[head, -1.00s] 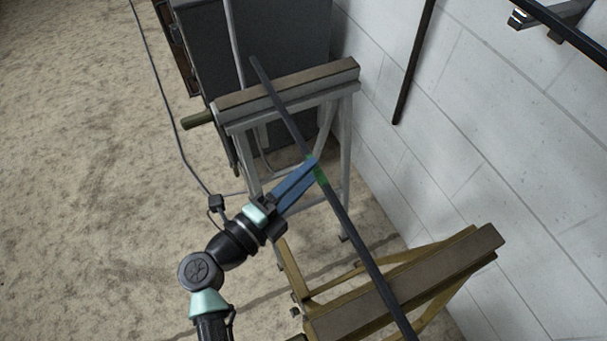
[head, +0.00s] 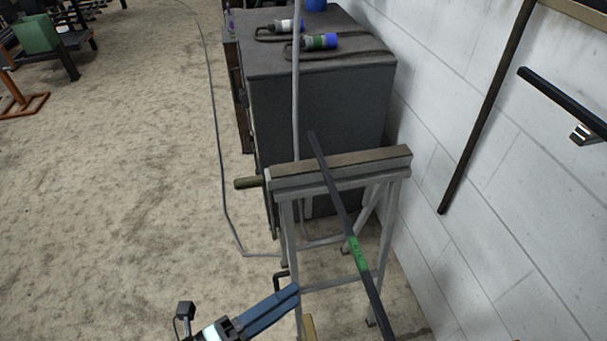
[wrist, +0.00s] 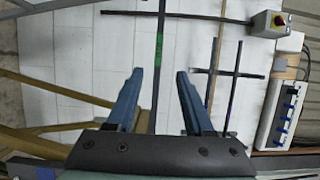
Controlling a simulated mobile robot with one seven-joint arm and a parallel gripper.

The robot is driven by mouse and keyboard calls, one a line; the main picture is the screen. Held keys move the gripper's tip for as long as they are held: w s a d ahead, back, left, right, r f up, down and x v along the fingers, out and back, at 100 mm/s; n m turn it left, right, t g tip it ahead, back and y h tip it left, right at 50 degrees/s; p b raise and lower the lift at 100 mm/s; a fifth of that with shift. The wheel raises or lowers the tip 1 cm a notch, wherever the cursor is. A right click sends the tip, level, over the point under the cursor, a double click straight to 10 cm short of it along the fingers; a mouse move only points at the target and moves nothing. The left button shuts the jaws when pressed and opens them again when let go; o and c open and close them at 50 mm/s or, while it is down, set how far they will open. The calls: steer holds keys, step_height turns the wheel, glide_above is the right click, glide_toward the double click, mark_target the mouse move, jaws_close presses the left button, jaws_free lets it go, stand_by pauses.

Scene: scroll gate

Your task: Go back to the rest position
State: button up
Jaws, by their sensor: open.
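My gripper (head: 290,292) is at the bottom of the head view, left of the dark bar and apart from it. In the wrist view my gripper (wrist: 158,75) shows its two blue fingers spread wide with nothing held between them. The long dark bar (head: 332,185) with a green band (head: 357,254) lies across the top of the grey trestle (head: 340,170). In the wrist view the bar (wrist: 156,95) and its green band (wrist: 159,48) appear beyond the fingers, between them in the picture.
A dark cabinet (head: 325,105) stands behind the trestle, with tools on top. A white block wall (head: 500,230) is on the right, with a dark pole (head: 490,100) against it. A cable (head: 213,150) runs over the floor. Open floor (head: 120,200) lies to the left.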

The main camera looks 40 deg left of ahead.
steer(key=shift+s, duration=0.2)
stand_by(0.5)
